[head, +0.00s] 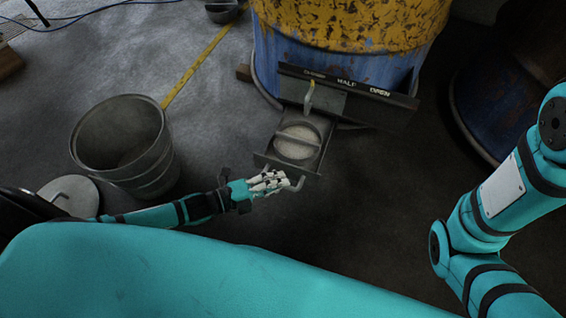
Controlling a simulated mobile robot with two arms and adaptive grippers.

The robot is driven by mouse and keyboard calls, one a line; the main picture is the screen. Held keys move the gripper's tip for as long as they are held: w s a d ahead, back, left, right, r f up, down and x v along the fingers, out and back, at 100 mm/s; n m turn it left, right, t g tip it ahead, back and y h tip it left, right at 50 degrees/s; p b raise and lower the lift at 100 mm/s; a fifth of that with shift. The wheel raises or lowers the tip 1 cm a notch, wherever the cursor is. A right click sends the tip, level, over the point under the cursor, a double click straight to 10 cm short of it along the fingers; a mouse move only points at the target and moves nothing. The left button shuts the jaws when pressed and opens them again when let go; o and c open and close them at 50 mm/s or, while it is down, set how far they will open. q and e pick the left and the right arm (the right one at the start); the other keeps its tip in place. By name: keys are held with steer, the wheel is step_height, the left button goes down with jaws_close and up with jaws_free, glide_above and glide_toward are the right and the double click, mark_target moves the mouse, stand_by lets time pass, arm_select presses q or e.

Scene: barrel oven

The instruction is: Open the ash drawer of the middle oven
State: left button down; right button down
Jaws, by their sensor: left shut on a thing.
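The middle oven (350,25) is a barrel with flaking yellow paint above and blue below. My left gripper (277,181) is shut on the handle (297,186) at the drawer's front. The fingers hide part of the handle. My right arm comes in at the right, but its gripper is out of view.
A metal bucket (150,180) stands on the floor left of the drawer, with a round lid (70,194) near it. Another blue barrel (475,125) stands at the right. A yellow line (197,65) crosses the floor. The floor right of the drawer is clear.

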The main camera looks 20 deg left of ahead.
arm_select(q)
steer(key=s, duration=0.2)
steer(key=s+p, duration=0.1)
steer(key=shift+s+a+f, duration=0.15)
steer(key=shift+s+f, duration=0.1)
steer(key=shift+s, duration=0.05)
steer(key=c, duration=1.4)
jaws_free()
steer(key=shift+w, duration=0.1)
steer(key=shift+r, duration=0.1)
